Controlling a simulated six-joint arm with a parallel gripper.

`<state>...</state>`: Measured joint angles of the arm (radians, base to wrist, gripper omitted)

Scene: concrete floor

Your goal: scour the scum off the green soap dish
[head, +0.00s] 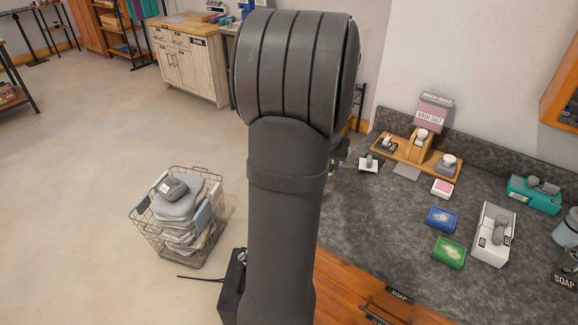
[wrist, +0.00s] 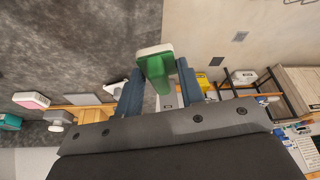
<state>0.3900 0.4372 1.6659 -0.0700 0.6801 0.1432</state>
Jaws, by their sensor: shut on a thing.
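The green soap dish (head: 449,252) lies on the dark counter at the right of the head view. Pale whitish marks show on its inner face. My gripper (wrist: 158,72) is shut on a green-handled scrubber (wrist: 155,66) with a pale pad at its end, seen in the wrist view. The scrubber is held between the two blue-grey fingers. In the head view my own arm hides most of the gripper and the scrubber. The green dish cannot be made out in the wrist view, and the gripper is apart from it.
A blue dish (head: 441,218) and a pink-topped dish (head: 442,188) lie behind the green one. A white dispenser box (head: 494,234) stands close to its right. A teal box (head: 535,193) and a wooden tray (head: 388,150) of items are farther back. A wire basket (head: 147,228) stands on the floor.

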